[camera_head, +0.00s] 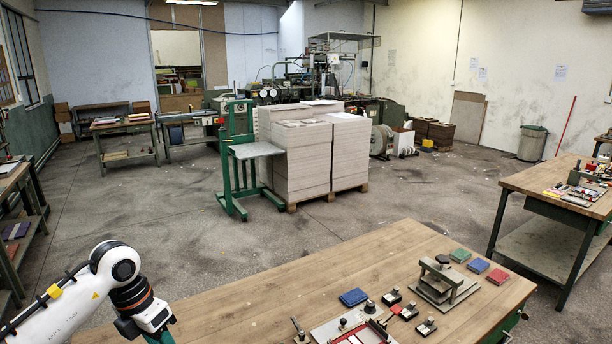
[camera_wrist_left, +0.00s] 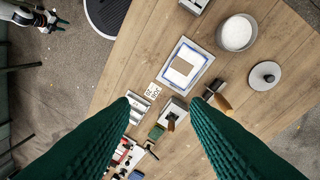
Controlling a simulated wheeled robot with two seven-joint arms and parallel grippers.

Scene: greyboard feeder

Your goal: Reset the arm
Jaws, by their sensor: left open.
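My left arm comes in at the lower left of the head view, beside the near wooden table (camera_head: 235,295). Its gripper is mostly cut off by the bottom edge there, with only a bit of green showing. In the left wrist view my left gripper (camera_wrist_left: 161,102) has its two green fingers wide apart with nothing between them. It points down over the tabletop, above small tools and blocks. A white arm with a dark gripper (camera_wrist_left: 52,22), apparently my right one, shows small at the top left of that view, off the table. Its jaws are too small to read.
The near table holds a press (camera_head: 443,280), a blue pad (camera_head: 353,297), green, blue and red pads, and small tools. The wrist view shows a white-filled bowl (camera_wrist_left: 236,33), a blue-bordered tray (camera_wrist_left: 170,82) and a round lid (camera_wrist_left: 265,76).

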